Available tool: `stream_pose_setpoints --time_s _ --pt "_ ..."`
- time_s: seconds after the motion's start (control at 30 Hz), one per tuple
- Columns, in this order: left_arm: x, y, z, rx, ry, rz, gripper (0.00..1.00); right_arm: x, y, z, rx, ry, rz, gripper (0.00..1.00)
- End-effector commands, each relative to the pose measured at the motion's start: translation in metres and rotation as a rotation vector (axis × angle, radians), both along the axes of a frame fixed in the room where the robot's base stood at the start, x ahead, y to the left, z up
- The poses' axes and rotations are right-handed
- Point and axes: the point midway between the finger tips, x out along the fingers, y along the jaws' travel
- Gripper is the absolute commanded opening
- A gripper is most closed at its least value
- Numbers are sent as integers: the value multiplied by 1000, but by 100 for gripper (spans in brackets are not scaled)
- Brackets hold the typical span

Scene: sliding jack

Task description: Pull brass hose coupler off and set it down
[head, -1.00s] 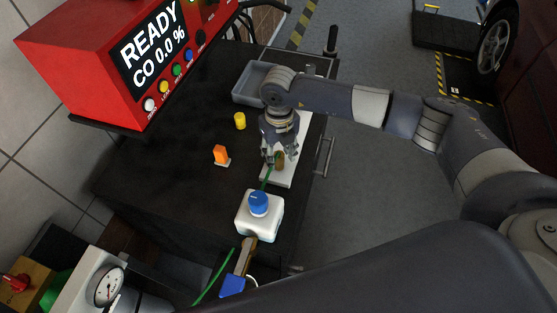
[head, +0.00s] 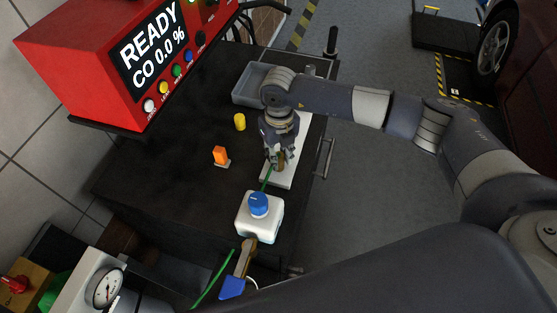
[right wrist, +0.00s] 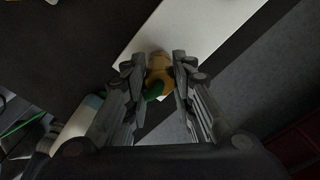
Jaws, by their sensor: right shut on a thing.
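The brass hose coupler (head: 281,161) stands over the white plate (head: 276,182) on the dark bench top. It also shows in the right wrist view (right wrist: 159,70), between the two finger pads, with a green hose (right wrist: 154,91) at its near side. My right gripper (head: 277,162) points down and is shut on the coupler. The fingers partly hide the coupler and its seat, so I cannot tell whether it is still joined to anything. My left gripper is not in view.
A white box with a blue knob (head: 258,204) stands close to the plate's near end. A grey tray (head: 252,88) lies behind.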

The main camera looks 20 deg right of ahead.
Motion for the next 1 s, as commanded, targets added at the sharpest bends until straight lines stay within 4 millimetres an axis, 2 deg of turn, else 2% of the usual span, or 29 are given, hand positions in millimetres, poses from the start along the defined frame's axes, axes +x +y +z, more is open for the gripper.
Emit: stream_pose_setpoints --time_s 1.0 --pt "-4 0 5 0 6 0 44 0 0 12 0 -1 0 0"
